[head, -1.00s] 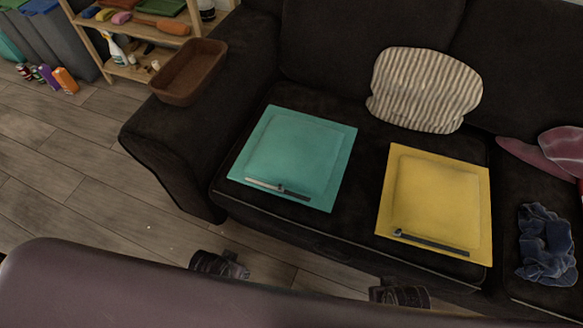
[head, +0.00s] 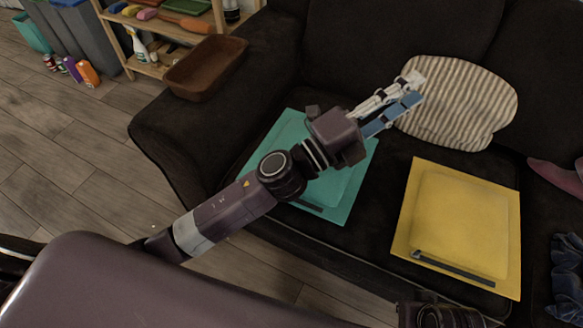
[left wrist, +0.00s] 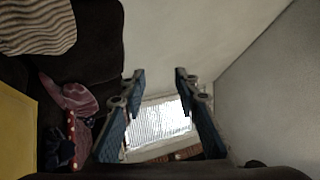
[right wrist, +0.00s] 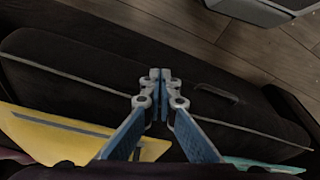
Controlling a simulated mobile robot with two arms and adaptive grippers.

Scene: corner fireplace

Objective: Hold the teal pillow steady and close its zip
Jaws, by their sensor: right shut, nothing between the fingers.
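The teal pillow (head: 340,195) lies flat on the dark sofa seat. My left arm crosses over its middle. Only a short dark end of its zip (head: 308,207) shows at the front edge; the zip pull is hidden behind the arm. My left gripper (head: 418,88) is open and empty, above and beyond the pillow, in front of the striped cushion. In the left wrist view its fingers (left wrist: 159,74) stand apart. My right gripper (right wrist: 160,76) is shut and empty over the sofa front. In the right wrist view a teal edge (right wrist: 262,164) shows at the bottom right.
A yellow pillow (head: 458,220) with its own zip lies to the right of the teal one. A striped cushion (head: 458,102) leans at the sofa back. A brown tray (head: 205,68) sits on the sofa arm. Dark blue cloth (head: 566,265) lies at the right.

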